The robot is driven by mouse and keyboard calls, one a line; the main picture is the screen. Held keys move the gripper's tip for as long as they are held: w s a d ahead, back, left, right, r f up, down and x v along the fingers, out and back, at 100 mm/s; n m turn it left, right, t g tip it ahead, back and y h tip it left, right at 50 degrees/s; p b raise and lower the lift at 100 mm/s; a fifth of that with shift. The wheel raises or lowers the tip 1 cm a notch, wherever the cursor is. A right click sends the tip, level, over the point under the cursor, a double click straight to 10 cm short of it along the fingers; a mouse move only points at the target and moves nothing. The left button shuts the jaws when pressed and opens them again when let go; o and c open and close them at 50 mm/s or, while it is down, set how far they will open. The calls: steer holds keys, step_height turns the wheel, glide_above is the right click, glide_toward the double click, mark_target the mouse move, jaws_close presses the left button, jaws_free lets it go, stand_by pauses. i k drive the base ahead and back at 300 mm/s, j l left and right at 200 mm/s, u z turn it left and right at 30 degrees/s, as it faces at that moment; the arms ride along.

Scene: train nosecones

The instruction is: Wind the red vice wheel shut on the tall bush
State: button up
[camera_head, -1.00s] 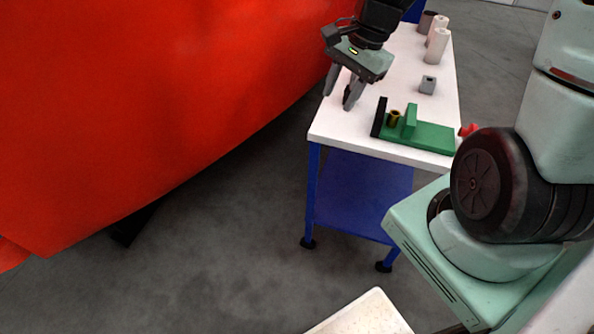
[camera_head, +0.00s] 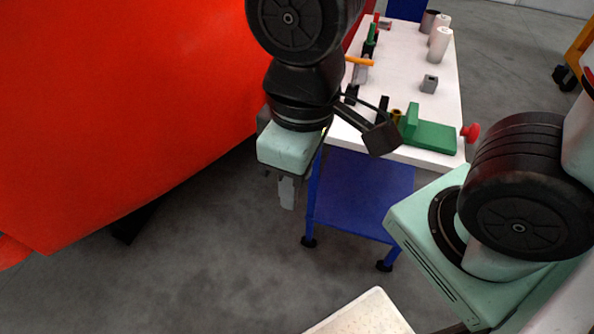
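The green vice (camera_head: 432,137) lies near the front edge of the white table. Its red wheel (camera_head: 470,132) sticks out at the right end, by the table's right edge. The brass-coloured bush (camera_head: 396,115) stands between the black end jaw (camera_head: 383,106) and the upright green jaw (camera_head: 411,119). Whether the jaws touch it is too small to tell. My gripper (camera_head: 287,193) points down, left of the table and in front of its edge, away from the vice and wheel. Its fingers overlap from this side, so their opening is unclear. My dark wrist part hides the vice's lower left end.
On the white table (camera_head: 400,60) stand a grey block (camera_head: 429,84), white cylinders (camera_head: 439,44) and a dark cup (camera_head: 428,20). An orange-handled tool (camera_head: 359,61) and small dark and green items are along the left edge. A large red body (camera_head: 120,110) fills the left.

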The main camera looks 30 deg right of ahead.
mark_target(471, 134)
steer(key=k+l+z, duration=0.15)
steer(key=k+l, duration=0.15)
steer(key=k+l+z, duration=0.35)
steer(key=k+l, duration=0.15)
steer(key=l, duration=0.2)
steer(key=k+l+z, duration=0.15)
steer(key=l, duration=0.25)
